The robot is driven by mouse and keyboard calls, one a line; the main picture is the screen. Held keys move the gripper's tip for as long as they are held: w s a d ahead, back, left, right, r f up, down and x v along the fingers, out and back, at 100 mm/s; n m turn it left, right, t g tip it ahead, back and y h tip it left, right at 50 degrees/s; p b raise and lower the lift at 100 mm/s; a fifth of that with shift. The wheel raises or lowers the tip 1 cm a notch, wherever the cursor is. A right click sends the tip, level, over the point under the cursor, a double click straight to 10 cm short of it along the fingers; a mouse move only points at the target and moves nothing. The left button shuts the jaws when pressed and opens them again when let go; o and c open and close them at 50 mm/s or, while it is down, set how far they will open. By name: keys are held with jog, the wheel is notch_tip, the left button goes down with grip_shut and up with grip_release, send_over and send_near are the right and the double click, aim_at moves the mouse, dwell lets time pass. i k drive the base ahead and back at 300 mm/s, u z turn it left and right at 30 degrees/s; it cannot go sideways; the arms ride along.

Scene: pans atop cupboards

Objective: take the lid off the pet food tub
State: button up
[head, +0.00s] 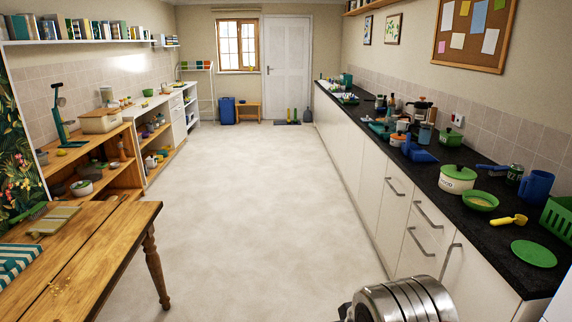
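A cream tub with dark lettering on its front, which looks like the pet food tub (456,186), stands upright on the black worktop at the right. Its green lid (459,172) sits on top of it, with a small knob in the middle. A silver ribbed part of my own arm shows at the bottom edge, in front of the cupboards and well short of the tub. My gripper's fingers are not in view.
A green bowl (480,201) stands close in front of the tub, with a yellow scoop (508,220) and a green plate (533,253) nearer. A blue jug (536,187) and green basket (560,218) stand right. A wooden table (95,240) is at left; the middle floor is clear.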

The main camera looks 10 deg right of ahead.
aim_at(460, 173)
jog(key=z, duration=0.2)
jog(key=i, duration=1.45)
jog(key=z, duration=0.5)
jog(key=i, duration=0.7)
jog(key=z, duration=0.5)
jog(key=i, duration=1.3)
jog(key=z, duration=0.35)
